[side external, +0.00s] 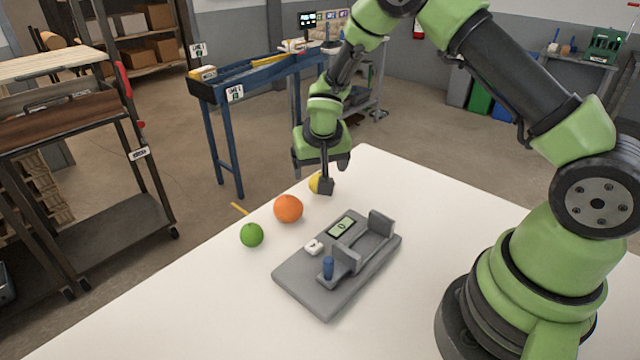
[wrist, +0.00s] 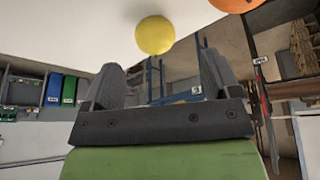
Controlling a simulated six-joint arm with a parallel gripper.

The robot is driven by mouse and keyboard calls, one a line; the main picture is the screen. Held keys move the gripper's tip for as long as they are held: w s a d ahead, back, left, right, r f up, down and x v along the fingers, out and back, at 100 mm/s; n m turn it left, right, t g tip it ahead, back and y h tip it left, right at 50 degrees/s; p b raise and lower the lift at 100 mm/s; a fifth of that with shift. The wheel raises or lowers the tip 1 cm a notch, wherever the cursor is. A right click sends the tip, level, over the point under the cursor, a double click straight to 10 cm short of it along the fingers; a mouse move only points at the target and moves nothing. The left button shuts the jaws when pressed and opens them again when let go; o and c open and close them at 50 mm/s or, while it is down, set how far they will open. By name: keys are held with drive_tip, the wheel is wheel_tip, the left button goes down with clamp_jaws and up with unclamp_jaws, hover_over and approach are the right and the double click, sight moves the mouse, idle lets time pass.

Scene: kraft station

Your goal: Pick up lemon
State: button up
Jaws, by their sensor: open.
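The yellow lemon (side external: 316,183) is on the white table near its far edge, partly hidden by my gripper in the side view. In the wrist view the whole lemon (wrist: 155,35) shows beyond the fingertips, roughly midway between them. My gripper (side external: 325,188) is open and hangs beside the lemon. Whether a finger touches it cannot be told. In the wrist view the two fingers of my gripper (wrist: 166,75) are spread apart with nothing between them.
An orange (side external: 288,209) sits close to the lemon, to its left in the side view, and a green lime (side external: 251,235) lies farther left. A yellow pencil-like stick (side external: 240,209) lies near the table edge. A grey fixture (side external: 305,282) with raised blocks occupies the table's middle.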

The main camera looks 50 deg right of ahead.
drive_tip(key=x, duration=0.7)
drive_tip(key=shift+s+d, duration=0.2)
drive_tip(key=shift+s, duration=0.05)
drive_tip(key=c, duration=1)
